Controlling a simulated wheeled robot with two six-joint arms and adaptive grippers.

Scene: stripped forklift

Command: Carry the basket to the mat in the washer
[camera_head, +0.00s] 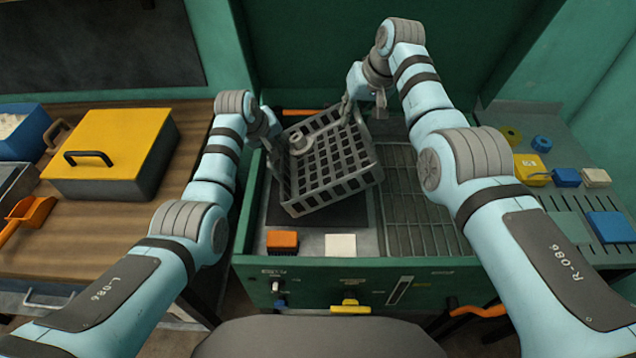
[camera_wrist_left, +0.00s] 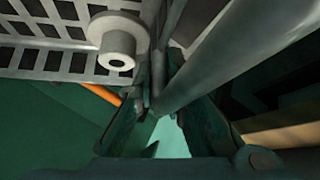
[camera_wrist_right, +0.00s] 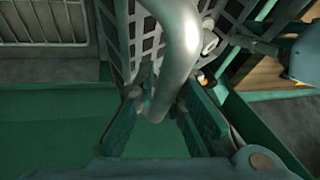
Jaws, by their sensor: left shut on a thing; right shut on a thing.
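The grey lattice basket (camera_head: 345,158) is tilted in the air over the left part of the green washer (camera_head: 425,290), its near-left corner low. The dark mat (camera_head: 352,213) is partly hidden beneath it. My left gripper (camera_head: 268,132) is shut on the basket's left handle bar, seen close in the left wrist view (camera_wrist_left: 215,58). My right gripper (camera_head: 362,98) is shut on the handle at the basket's far right, seen in the right wrist view (camera_wrist_right: 180,48). A grey flanged round part (camera_head: 299,143) is in the basket; it also shows in the left wrist view (camera_wrist_left: 117,42).
A wire rack (camera_head: 420,205) fills the washer's right half. An orange block (camera_head: 282,241) and a white block (camera_head: 340,244) sit at its front edge. A yellow-lidded box (camera_head: 110,140) stands on the left bench; small coloured parts lie on the right bench (camera_head: 570,225).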

